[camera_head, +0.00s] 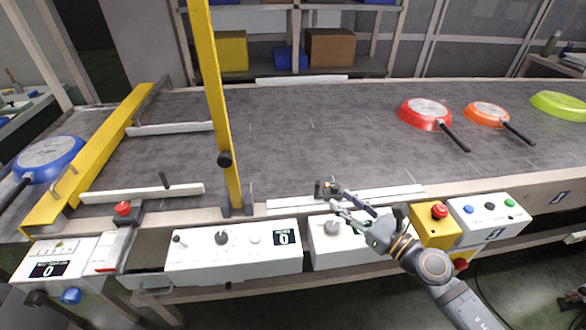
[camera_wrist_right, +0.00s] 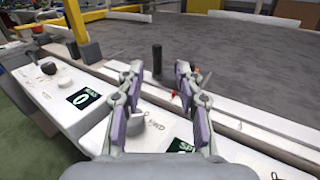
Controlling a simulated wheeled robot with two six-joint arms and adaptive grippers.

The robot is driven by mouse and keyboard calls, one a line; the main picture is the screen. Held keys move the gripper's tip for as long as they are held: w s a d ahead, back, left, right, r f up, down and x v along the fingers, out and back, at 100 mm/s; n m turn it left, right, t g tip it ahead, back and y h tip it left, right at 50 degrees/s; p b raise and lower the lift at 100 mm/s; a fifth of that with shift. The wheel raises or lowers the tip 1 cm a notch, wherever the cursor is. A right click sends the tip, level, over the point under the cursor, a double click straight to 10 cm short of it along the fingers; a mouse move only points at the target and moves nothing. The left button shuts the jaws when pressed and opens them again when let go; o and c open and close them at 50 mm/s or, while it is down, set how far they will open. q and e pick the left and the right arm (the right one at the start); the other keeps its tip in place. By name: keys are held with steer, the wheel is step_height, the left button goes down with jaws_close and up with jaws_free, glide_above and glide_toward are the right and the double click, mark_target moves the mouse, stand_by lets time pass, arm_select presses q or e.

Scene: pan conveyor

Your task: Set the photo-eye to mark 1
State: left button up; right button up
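The photo-eye (camera_head: 321,189) looks like a small dark block with tiny coloured lights on the conveyor's near rail (camera_head: 395,194) in the head view. In the right wrist view a dark upright post (camera_wrist_right: 157,58), probably part of it, stands between and beyond my fingertips. My right gripper (camera_head: 337,199) is just above the near rail, beside the photo-eye. In the right wrist view its two fingers (camera_wrist_right: 157,70) are apart with nothing held. I cannot tell whether they touch the photo-eye. The mark numbers are not readable. My left gripper is not in view.
A white control box with a grey knob (camera_head: 331,227) lies below my right gripper. Another box (camera_head: 232,263) shows 0. A yellow post (camera_head: 222,120) stands left. A red stop button (camera_head: 439,210) is right. Red (camera_head: 424,113), orange (camera_head: 486,114) and green (camera_head: 562,106) pans lie on the belt.

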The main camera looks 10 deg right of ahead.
mark_target(316, 195)
steer(key=shift+w+a+f+n, duration=0.15)
steer(key=shift+a+f+n, duration=0.1)
steer(key=shift+a+n, duration=0.05)
steer(key=shift+s+d+r, duration=0.45)
steer(key=shift+s+d, duration=0.1)
steer(key=shift+s, duration=0.1)
steer(key=shift+p+x, duration=0.5)
steer(key=shift+x, duration=0.4)
steer(key=p+x, duration=0.1)
steer(key=x, duration=0.5)
steer(key=shift+a, duration=0.2)
steer(key=shift+x, duration=1.05)
steer(key=shift+w+f, duration=0.2)
steer(key=c, duration=0.7)
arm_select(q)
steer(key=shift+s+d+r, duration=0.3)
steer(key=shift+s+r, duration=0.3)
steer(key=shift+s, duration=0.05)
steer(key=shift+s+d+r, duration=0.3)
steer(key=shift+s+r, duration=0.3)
arm_select(e)
jaws_close()
